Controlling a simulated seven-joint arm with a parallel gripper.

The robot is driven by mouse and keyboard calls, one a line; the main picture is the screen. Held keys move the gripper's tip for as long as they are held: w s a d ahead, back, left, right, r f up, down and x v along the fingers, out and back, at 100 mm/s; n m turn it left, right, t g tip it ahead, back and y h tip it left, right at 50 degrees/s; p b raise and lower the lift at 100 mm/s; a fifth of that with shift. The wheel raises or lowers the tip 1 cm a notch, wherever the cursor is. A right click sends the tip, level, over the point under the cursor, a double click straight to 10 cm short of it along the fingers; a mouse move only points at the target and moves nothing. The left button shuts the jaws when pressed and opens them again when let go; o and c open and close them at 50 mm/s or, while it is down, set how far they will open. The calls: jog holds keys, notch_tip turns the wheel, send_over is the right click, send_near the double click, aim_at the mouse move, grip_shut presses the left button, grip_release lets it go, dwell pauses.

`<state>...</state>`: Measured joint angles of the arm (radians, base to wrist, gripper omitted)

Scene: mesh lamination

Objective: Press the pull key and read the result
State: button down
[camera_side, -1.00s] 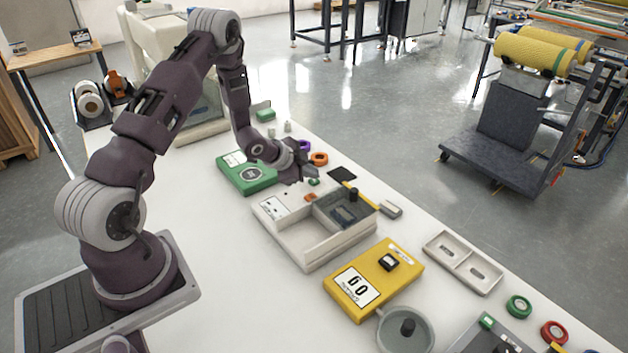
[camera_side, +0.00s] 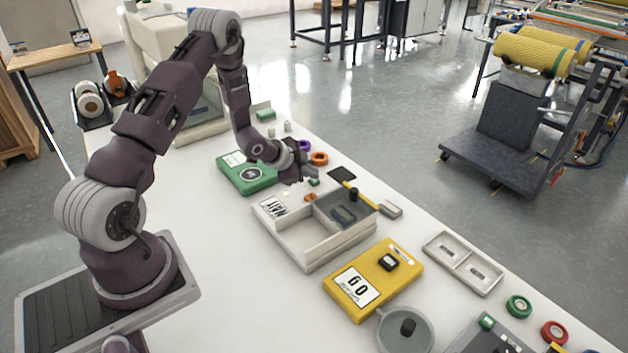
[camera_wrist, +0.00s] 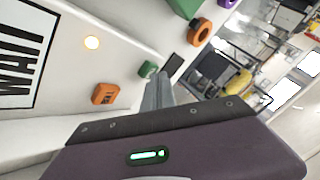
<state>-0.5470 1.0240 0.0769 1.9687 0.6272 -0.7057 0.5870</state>
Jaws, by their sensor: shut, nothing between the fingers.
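The grey tester (camera_side: 290,232) stands on the white bench. Its display card (camera_side: 273,207) reads WAIT, and this also shows large in the wrist view (camera_wrist: 18,55). An orange key (camera_wrist: 105,93) with lettering too small to read and a green key (camera_wrist: 148,69) sit on the tester's top. I cannot tell which is the pull key. My gripper (camera_wrist: 160,82) is shut and empty, its fingertips close to the green key; contact cannot be told. In the side view my gripper (camera_side: 312,173) is over the tester's far edge.
A green device (camera_side: 245,176) lies left of the tester. Orange and purple rings lie behind my gripper. Bare bench (camera_side: 235,290) is free at the left.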

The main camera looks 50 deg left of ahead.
aim_at(311, 182)
jog(key=shift+r, duration=0.55)
jog(key=shift+r, duration=2.5)
